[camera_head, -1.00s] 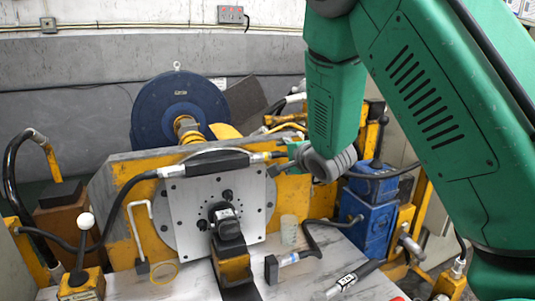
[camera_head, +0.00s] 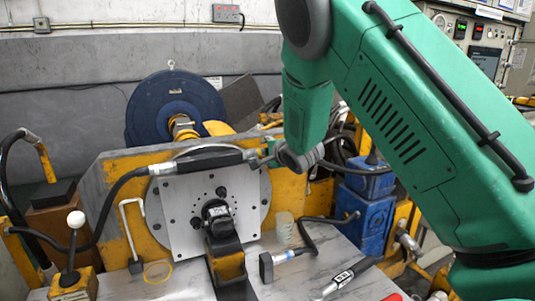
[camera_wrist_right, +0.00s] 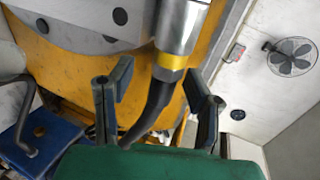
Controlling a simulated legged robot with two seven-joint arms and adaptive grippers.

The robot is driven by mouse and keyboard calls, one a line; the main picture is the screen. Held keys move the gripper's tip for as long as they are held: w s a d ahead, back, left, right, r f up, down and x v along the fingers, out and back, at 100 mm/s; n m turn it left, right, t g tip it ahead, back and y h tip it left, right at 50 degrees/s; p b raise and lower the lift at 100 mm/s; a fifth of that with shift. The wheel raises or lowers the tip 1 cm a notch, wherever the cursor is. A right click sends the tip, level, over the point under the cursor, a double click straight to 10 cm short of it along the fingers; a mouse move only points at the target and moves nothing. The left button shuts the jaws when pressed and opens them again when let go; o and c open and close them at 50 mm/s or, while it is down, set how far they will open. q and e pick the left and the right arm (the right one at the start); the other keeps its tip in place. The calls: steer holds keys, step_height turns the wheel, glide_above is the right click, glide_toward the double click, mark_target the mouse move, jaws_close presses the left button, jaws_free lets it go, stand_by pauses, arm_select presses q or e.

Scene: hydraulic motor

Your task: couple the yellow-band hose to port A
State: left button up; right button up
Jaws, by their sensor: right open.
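In the right wrist view a metal hose fitting (camera_wrist_right: 183,25) with a yellow band (camera_wrist_right: 172,61) continues into a black hose (camera_wrist_right: 150,108). My right gripper (camera_wrist_right: 162,84) is open, its fingers on either side of this hose, with visible gaps. In the head view my right gripper (camera_head: 264,161) is at the upper right edge of the grey mounting plate (camera_head: 180,212); the yellow band is too small to make out there. A dark hose sleeve (camera_head: 209,161) lies across the plate's top. The black motor (camera_head: 216,214) sits at its centre. Port A's label is not legible. My left gripper is not in view.
A yellow frame (camera_head: 115,182) backs the plate, with a blue drum (camera_head: 170,105) behind. Blue boxes (camera_head: 363,222) stand right of the plate.

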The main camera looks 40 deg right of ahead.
steer(key=shift+a+r, duration=0.3)
steer(key=shift+a, duration=0.3)
steer(key=shift+s+d+f+p, duration=0.1)
steer(key=shift+d+f+p, duration=0.15)
steer(key=shift+d, duration=0.3)
steer(key=shift+a+r, duration=0.1)
steer(key=shift+a, duration=0.2)
jaws_close()
